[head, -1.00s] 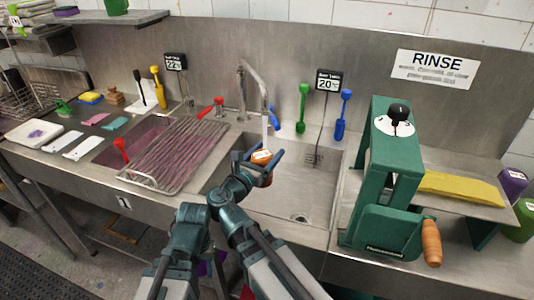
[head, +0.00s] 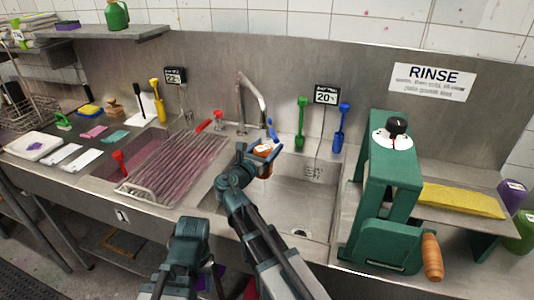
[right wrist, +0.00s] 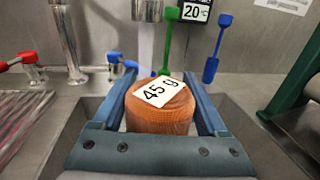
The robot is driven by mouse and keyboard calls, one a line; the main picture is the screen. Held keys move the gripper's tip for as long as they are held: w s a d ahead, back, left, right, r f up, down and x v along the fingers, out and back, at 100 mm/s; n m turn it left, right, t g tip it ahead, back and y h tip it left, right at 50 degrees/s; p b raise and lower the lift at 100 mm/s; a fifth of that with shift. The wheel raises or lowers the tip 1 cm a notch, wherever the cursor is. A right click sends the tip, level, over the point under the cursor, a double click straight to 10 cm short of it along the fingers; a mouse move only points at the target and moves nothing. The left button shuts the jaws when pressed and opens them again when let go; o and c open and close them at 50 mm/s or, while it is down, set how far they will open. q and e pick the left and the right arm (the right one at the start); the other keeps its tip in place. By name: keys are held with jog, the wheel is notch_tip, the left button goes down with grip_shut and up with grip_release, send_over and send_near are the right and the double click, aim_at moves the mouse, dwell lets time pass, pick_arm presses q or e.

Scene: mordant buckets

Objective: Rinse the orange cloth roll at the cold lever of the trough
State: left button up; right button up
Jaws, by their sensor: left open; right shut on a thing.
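The orange cloth roll (head: 264,150) is in my right gripper (head: 258,152), over the trough basin (head: 308,200). In the right wrist view the roll (right wrist: 160,108) sits upright between both fingers, with a white "45 g" label on top. The tap spout (right wrist: 148,10) is just beyond the roll, with a pale column below it that looks like running water. Whether it touches the roll is unclear. The blue cold lever (head: 272,130) is beside the tap (head: 242,95) and also shows in the wrist view (right wrist: 121,60). My left gripper (head: 192,230) is low in front of the counter, empty.
A wire drying rack (head: 175,168) lies left of the basin. The green wringer (head: 390,200) with a wooden handle stands to the right. Green (head: 301,122) and blue (head: 340,128) brushes hang behind. A red lever (head: 218,116) is left of the tap.

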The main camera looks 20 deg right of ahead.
jog(key=shift+w+d, duration=0.25)
jog(key=shift+w, duration=0.45)
jog(key=shift+w+d, duration=0.25)
jog(key=shift+w, duration=0.4)
jog(key=shift+w+d, duration=0.25)
jog(key=shift+w, duration=0.45)
jog(key=shift+s+d, duration=0.1)
jog(key=shift+d, duration=0.1)
jog(key=shift+d, duration=0.25)
jog(key=shift+a, duration=0.15)
jog(key=shift+a, duration=0.3)
jog(key=shift+s+d, duration=0.1)
jog(key=shift+d, duration=0.35)
jog(key=shift+a, duration=0.15)
